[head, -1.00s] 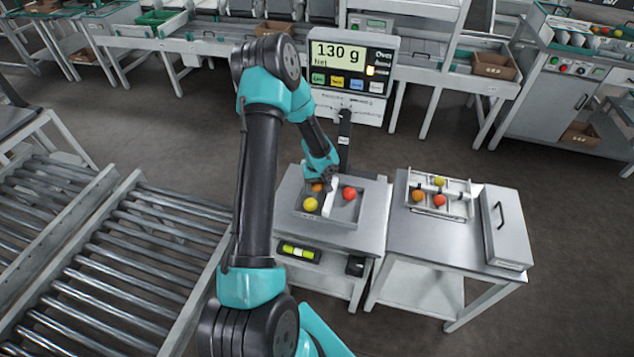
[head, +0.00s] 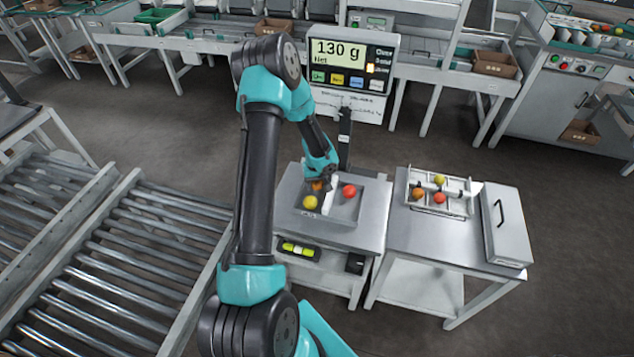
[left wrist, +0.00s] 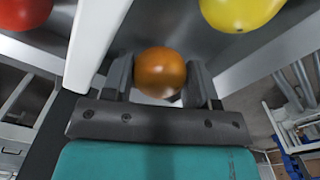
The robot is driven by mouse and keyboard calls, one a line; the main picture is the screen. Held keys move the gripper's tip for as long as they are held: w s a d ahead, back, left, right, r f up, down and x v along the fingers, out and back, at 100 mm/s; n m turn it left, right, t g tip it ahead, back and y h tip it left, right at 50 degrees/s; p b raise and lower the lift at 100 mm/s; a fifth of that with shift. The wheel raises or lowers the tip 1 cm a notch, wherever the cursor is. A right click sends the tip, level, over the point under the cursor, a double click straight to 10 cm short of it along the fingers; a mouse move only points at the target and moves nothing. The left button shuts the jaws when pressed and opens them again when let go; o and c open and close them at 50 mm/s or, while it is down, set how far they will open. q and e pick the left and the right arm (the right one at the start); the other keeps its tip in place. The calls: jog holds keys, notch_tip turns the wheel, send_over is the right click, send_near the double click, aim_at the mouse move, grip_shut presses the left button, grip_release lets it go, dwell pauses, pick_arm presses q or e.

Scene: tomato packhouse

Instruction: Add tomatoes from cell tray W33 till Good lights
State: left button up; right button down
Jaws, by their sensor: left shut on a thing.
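My left gripper (head: 318,182) is low over the scale pan (head: 350,222) and shut on an orange tomato (left wrist: 160,72), with a jaw on either side of it. In the head view the gripper partly hides this tomato. A yellow tomato (head: 310,202) and a red tomato (head: 349,192) lie in the pan, the red one beyond a pale bar (head: 328,203). The scale display (head: 352,65) reads 130 g net; one amber lamp is lit beside small, blurred labels. A cell tray (head: 462,211) holds yellow, orange and red tomatoes; its label is unreadable. My right gripper is not visible.
The cell tray stands on a steel table (head: 430,240) to the right, beside a lidded box with a black handle (head: 507,235). The display post (head: 344,140) rises behind the pan. Roller conveyors (head: 120,260) fill the left.

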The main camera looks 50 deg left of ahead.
pick_arm(q)
jog(key=shift+f, duration=0.3)
jog(key=o, duration=0.8)
jog(key=shift+c, duration=0.2)
jog(key=c, duration=0.3)
jog(key=shift+r, duration=0.1)
jog(key=shift+r, duration=3.45)
jog(key=shift+f, duration=0.15)
jog(key=shift+f, duration=2.85)
